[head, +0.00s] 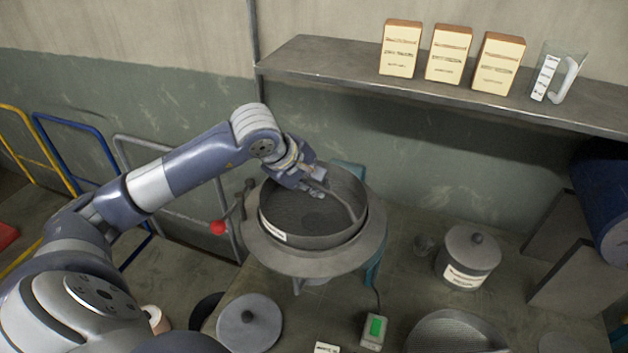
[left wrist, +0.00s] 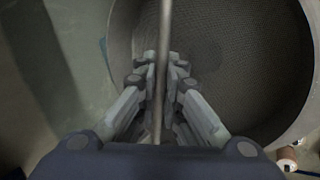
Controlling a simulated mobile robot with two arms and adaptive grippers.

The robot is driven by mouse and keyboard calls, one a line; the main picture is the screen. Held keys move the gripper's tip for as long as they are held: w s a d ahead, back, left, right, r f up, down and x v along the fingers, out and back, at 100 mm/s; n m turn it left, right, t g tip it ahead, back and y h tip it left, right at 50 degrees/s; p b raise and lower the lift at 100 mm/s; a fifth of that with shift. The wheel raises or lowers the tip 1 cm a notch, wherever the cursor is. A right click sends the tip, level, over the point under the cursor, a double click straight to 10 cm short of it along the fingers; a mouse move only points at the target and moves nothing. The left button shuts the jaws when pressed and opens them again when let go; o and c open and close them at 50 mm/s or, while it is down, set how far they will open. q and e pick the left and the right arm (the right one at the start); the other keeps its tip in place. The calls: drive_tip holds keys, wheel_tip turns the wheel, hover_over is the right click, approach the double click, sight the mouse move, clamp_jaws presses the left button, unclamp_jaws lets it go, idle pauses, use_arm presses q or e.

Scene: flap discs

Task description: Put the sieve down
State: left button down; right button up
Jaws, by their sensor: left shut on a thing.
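The sieve (head: 300,236) is a round grey metal pan with a mesh bottom and a white label on its front. It sits in or just above a wide grey ring-shaped stand (head: 318,263); I cannot tell whether it rests fully on it. My left gripper (head: 318,188) is shut on the sieve's handle, a thin bar that rises across the opening. In the left wrist view the handle (left wrist: 162,60) runs between the fingers of my left gripper (left wrist: 160,80), with the mesh (left wrist: 235,70) below. My right gripper is not in view.
A lidded, labelled pot (head: 467,262) stands right of the stand. A round grey lid (head: 249,322), a small device with a green screen (head: 375,330) and another mesh pan (head: 455,335) lie in front. A wall shelf (head: 340,68) holds boxes and a clear jug (head: 558,75).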

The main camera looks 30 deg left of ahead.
use_arm(q)
drive_tip(key=c, duration=1.7)
unclamp_jaws()
drive_tip(key=b+v, duration=0.3)
drive_tip(key=v, duration=0.9)
drive_tip(key=shift+r, duration=0.1)
